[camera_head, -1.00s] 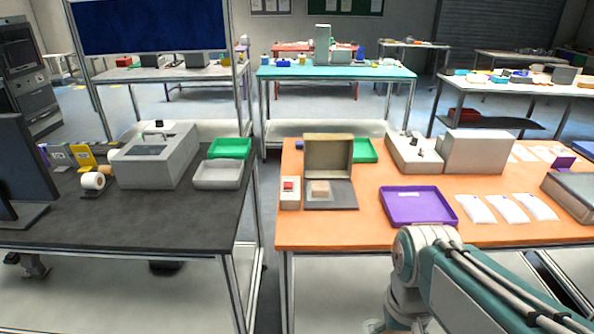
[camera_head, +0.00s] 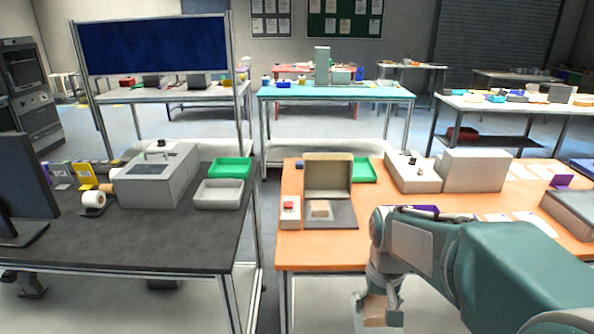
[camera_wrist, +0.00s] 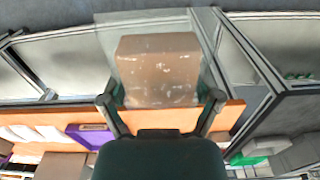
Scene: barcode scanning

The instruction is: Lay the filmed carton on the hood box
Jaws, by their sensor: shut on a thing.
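The filmed carton (camera_wrist: 158,72) is a brown box inside loose clear film, held between the fingers of my gripper (camera_wrist: 161,105) in the wrist view. In the head view the carton (camera_head: 376,309) hangs at my gripper (camera_head: 381,297), low in front of the orange table's near edge. A beige box with a raised lid (camera_head: 328,174) stands on that table, a small brown block (camera_head: 320,209) on its dark base. A closed pale box (camera_head: 473,170) stands further right. I cannot tell which of these is the hood box.
A unit with a red button (camera_head: 289,211) stands left of the open-lidded box. A green tray (camera_head: 364,170) is behind it. My arm hides most of the purple tray (camera_head: 426,209). The dark table (camera_head: 150,232) stands left, across a gap.

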